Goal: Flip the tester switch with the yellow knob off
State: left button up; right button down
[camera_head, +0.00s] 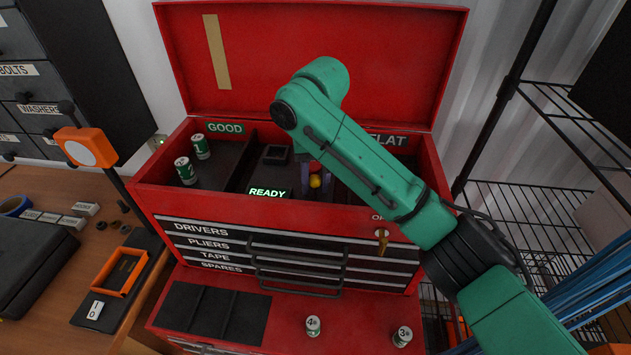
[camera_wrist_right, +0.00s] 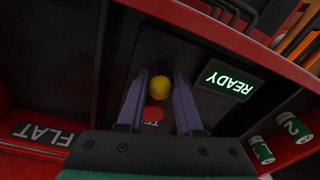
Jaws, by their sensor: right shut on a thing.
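The tester (camera_head: 270,170) is a dark box in the middle of the red toolbox's top, with a lit green READY display (camera_head: 268,192). The display also shows in the right wrist view (camera_wrist_right: 228,84). The switch's yellow knob (camera_head: 315,181) stands beside the display. In the right wrist view, the yellow knob (camera_wrist_right: 160,88) sits between the finger tips. My right gripper (camera_wrist_right: 161,76) is shut on the yellow knob, reaching down from above. A red round part (camera_wrist_right: 153,114) shows between the fingers. The switch's lever is mostly hidden. My left gripper is not in view.
The red toolbox (camera_head: 150,200) has compartments labelled GOOD (camera_head: 225,128) and FLAT (camera_head: 387,140). The open lid (camera_head: 330,60) rises behind. A wire shelf (camera_head: 540,200) stands right, a workbench (camera_head: 60,280) left.

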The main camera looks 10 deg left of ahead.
jog(key=shift+s+t+b, duration=0.3)
jog(key=shift+t+b, duration=0.2)
jog(key=shift+t, duration=0.6)
jog(key=shift+s+t+b, duration=0.3)
jog(key=shift+t+b, duration=0.55)
jog(key=shift+t, duration=0.25)
jog(key=shift+s+r+t+b, duration=0.15)
jog(key=shift+s+t+b, duration=0.05)
jog(key=shift+t+b, duration=0.45)
jog(key=shift+r+t, duration=0.1)
jog(key=shift+t, duration=0.15)
jog(key=shift+r, duration=0.1)
